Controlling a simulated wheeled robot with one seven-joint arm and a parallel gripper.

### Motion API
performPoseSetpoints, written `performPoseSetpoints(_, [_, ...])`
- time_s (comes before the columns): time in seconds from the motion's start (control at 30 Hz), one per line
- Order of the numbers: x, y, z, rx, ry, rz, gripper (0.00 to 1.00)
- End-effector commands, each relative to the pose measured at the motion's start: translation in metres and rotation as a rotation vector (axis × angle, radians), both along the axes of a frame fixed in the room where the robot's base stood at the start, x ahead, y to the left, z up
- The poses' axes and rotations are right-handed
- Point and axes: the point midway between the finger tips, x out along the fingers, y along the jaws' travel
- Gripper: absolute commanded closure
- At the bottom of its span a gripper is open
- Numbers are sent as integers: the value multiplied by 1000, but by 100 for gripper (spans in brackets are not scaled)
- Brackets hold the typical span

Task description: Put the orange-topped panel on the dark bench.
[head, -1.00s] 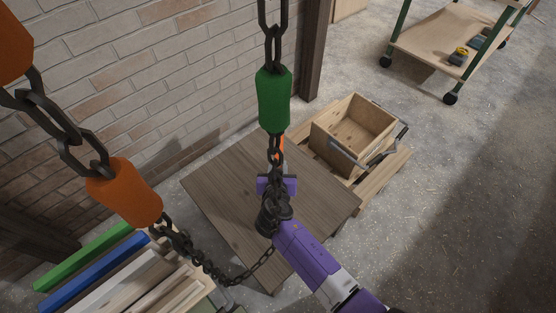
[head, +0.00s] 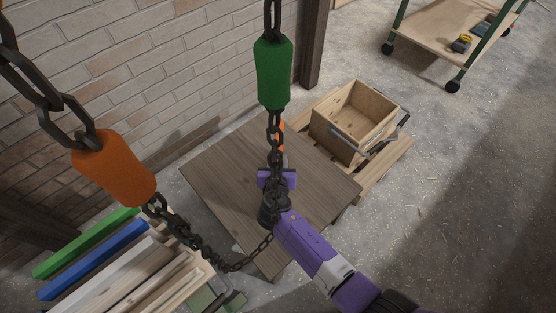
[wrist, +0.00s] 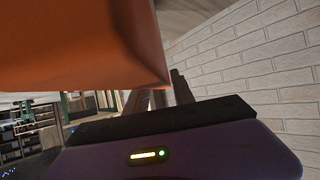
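The dark bench (head: 225,175) is a brown wooden top in the middle of the head view, beside the brick wall. My purple gripper (head: 277,178) shows over it, partly hidden by a hanging chain. An orange sliver of the panel (head: 281,128) shows just beyond the gripper, behind the chain; the rest of the panel is hidden. In the wrist view the panel's orange part (wrist: 75,45) fills the upper left, very close, directly over the gripper's dark edge. The fingertips are hidden, but the gripper appears shut on the panel. I cannot tell whether the panel touches the bench.
A chain with a green sleeve (head: 272,72) and an orange sleeve (head: 113,167) hangs close before the head camera. A wooden crate (head: 335,135) stands on a pallet at the right. Coloured boards (head: 95,255) lie lower left. A trolley (head: 440,35) stands far right; the floor between is clear.

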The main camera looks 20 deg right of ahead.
Motion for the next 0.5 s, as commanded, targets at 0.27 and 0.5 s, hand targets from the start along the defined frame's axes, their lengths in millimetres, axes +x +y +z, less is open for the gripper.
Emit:
performPoseSetpoints(0.27, [0,0,0,0,0,0,54])
performPoseSetpoints(0.5, [-3,2,5,1,1,1,54])
